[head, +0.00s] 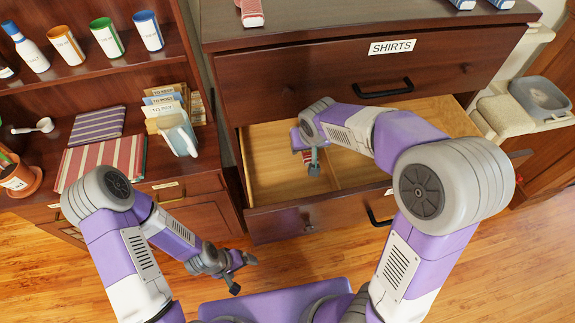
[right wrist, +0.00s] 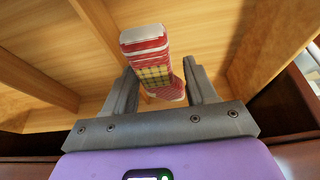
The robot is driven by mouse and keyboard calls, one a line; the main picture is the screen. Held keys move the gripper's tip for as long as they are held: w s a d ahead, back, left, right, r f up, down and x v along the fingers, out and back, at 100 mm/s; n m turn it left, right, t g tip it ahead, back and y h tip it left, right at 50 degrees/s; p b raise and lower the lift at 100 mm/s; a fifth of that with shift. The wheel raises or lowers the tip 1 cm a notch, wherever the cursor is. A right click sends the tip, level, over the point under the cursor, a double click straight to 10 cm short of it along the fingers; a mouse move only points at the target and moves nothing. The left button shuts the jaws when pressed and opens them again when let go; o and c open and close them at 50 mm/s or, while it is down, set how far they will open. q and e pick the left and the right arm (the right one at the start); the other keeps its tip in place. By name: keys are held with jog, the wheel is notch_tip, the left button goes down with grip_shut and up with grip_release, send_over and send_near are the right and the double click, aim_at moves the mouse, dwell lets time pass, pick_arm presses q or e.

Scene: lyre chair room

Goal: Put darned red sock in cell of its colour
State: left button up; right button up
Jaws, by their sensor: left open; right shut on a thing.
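The darned red sock (right wrist: 157,62) has a white cuff, red stripes and a yellow plaid patch. My right gripper (right wrist: 165,92) is shut on it, with the sock between its two fingers. In the head view the right gripper (head: 312,158) is over the open drawer (head: 290,222), and a bit of the red sock (head: 307,157) shows beside it. The drawer is wooden, with a divider (right wrist: 35,82) between cells. I cannot tell whether the sock touches the drawer floor. My left gripper (head: 238,271) is open and empty, low in front of the dresser.
Another red sock (head: 251,13) and blue socks (head: 484,3) lie on the dresser top. The closed drawer labelled SHIRTS (head: 392,47) is above the open one.

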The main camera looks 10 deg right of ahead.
jog(key=shift+d+f, duration=0.25)
jog(key=shift+f, duration=0.15)
jog(key=b, duration=0.2)
send_over(304, 169)
jog(key=s, duration=0.2)
notch_tip(304, 169, down, 7)
jog(key=shift+w+r, duration=0.1)
jog(key=shift+r, duration=0.1)
notch_tip(304, 169, down, 3)
jog(key=shift+b, duration=0.35)
jog(key=shift+f, duration=0.1)
jog(key=o, duration=1.1)
